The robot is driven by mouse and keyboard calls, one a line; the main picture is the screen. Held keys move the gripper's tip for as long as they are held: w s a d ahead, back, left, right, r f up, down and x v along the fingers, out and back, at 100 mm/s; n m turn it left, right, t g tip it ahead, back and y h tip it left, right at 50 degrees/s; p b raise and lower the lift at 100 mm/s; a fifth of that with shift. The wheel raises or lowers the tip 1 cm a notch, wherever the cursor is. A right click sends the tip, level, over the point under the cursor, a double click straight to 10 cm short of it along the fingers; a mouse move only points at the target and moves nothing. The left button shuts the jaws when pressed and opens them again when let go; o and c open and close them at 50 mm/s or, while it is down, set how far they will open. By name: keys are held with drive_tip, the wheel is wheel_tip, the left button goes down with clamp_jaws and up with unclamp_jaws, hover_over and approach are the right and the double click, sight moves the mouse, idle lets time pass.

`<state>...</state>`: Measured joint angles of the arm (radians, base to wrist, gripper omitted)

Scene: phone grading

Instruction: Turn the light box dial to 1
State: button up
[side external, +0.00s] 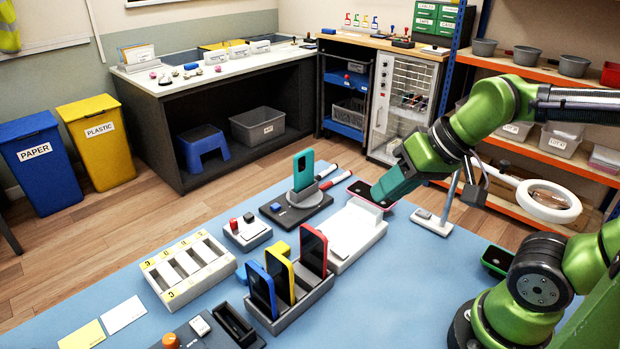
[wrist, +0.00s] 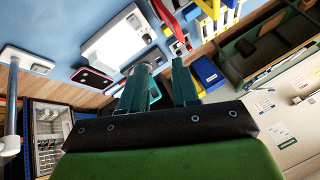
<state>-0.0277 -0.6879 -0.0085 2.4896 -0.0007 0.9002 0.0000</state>
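A flat white box (side external: 357,232), which looks like the light box, lies on the blue mat; a white box also shows in the wrist view (wrist: 108,40). I cannot make out its dial or setting. My gripper (side external: 383,190) is above the back of the mat, beyond the white box. In the wrist view its teal fingers (wrist: 164,75) are apart. A pale rounded shape shows by the left finger; I cannot tell what it is. A pink-edged phone (wrist: 92,77) lies left of the fingers, and is partly hidden behind my gripper in the side view (side external: 362,190).
A teal phone (side external: 303,170) stands on a dark base (side external: 296,212). A small button box (side external: 248,232), a rack (side external: 308,299) of upright phones and a slotted tray (side external: 187,268) are nearer. A magnifier lamp (side external: 548,201) stands right.

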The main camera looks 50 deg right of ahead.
drive_tip(key=o, duration=0.3)
drive_tip(key=w+f+m+g, duration=0.1)
drive_tip(key=w+g, duration=0.1)
drive_tip(key=w, duration=0.4)
drive_tip(key=shift+w+a+f+g, duration=0.15)
drive_tip(key=shift+w+a+g, duration=0.05)
drive_tip(key=shift+g, duration=0.2)
drive_tip(key=w+d+f+m+g+h, duration=0.2)
drive_tip(key=w+m+g, duration=0.1)
drive_tip(key=w+m, duration=0.6)
drive_tip(key=shift+n, duration=0.6)
drive_tip(key=f, duration=0.5)
drive_tip(key=w+f, duration=0.1)
drive_tip(key=f, duration=0.5)
drive_tip(key=a+f, duration=0.1)
drive_tip(key=f, duration=0.4)
drive_tip(key=shift+w+f, duration=0.15)
clamp_jaws()
